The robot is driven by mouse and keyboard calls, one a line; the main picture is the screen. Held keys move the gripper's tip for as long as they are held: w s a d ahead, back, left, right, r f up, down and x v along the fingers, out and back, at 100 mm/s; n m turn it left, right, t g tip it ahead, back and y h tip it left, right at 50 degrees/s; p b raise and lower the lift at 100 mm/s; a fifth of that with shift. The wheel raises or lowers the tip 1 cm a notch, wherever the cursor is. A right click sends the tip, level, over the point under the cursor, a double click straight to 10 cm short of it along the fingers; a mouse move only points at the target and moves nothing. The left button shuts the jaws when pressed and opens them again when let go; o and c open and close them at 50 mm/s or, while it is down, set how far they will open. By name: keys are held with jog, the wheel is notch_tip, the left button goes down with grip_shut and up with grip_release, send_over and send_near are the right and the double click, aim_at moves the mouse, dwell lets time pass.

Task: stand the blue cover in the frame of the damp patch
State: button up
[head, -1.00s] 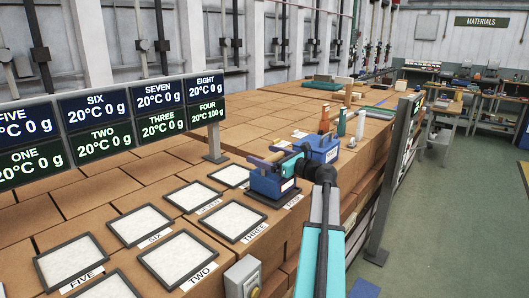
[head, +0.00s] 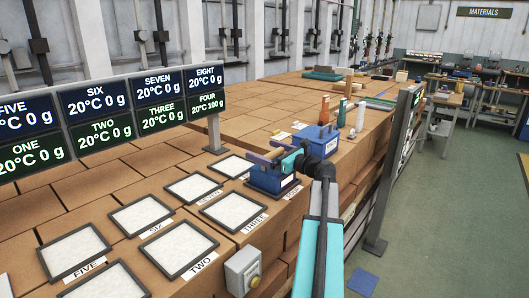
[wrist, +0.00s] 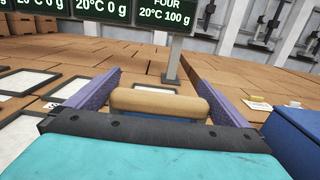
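The blue cover (head: 268,181) stands upright in the dark frame labelled FOUR, and its label board reads 100 g. Its tan handle (wrist: 158,103) lies crosswise between the fingers in the wrist view. My gripper (head: 267,157) is over the cover from the right, its purple fingers (wrist: 160,95) wide apart at either end of the handle. I see no clear grip. The other frames, such as THREE (head: 262,206) and TWO (head: 216,247), hold bare white patches. No patch looks plainly damp. The patch in frame FOUR is hidden under the cover.
The display boards (head: 123,108) stand behind the frames, all at 20°C, the others at 0 g. A second blue box (head: 318,138) stands just beyond the cover, with bottles behind it. A grey button box (head: 243,271) sits at the table's near edge.

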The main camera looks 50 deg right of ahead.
jog(key=shift+r, duration=0.1)
jog(key=s+d+b, duration=0.1)
jog(key=s+b, duration=0.1)
jog(key=s, duration=1)
jog(key=shift+b, duration=0.35)
dwell(0.5)
